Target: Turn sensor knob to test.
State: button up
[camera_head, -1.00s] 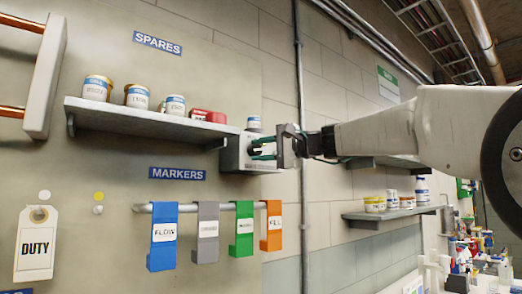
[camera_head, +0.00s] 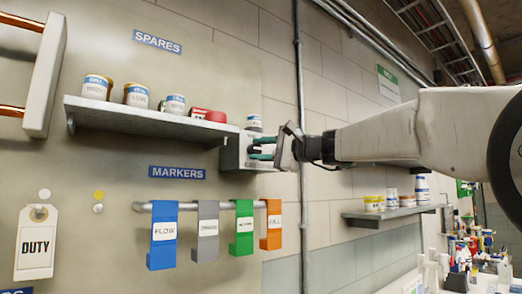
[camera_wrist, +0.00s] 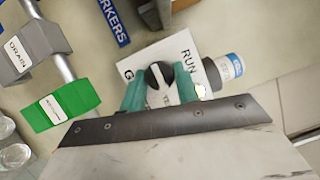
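The sensor box (camera_head: 232,154) is a grey-white box on the wall at the right end of the spares shelf. In the wrist view its pale face (camera_wrist: 188,57) shows a RUN label and another label partly hidden by a finger. The black sensor knob (camera_wrist: 158,74) sits on this face. My gripper (camera_wrist: 160,88) has its green fingers on both sides of the knob, closed against it as far as I can see. In the head view my gripper (camera_head: 262,149) is tilted at the box, and the knob is hidden there.
A white jar with a blue band (camera_wrist: 229,66) stands close beside the box. The spares shelf (camera_head: 150,118) holds several jars. Below, a rail carries several coloured markers, including a green one (camera_head: 244,228). A vertical pipe (camera_head: 300,80) runs behind my gripper.

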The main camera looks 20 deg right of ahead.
jog(key=o, duration=0.3)
jog(key=shift+o, duration=0.2)
jog(key=v, duration=0.7)
jog(key=shift+s+d, duration=0.25)
jog(key=shift+s, duration=0.05)
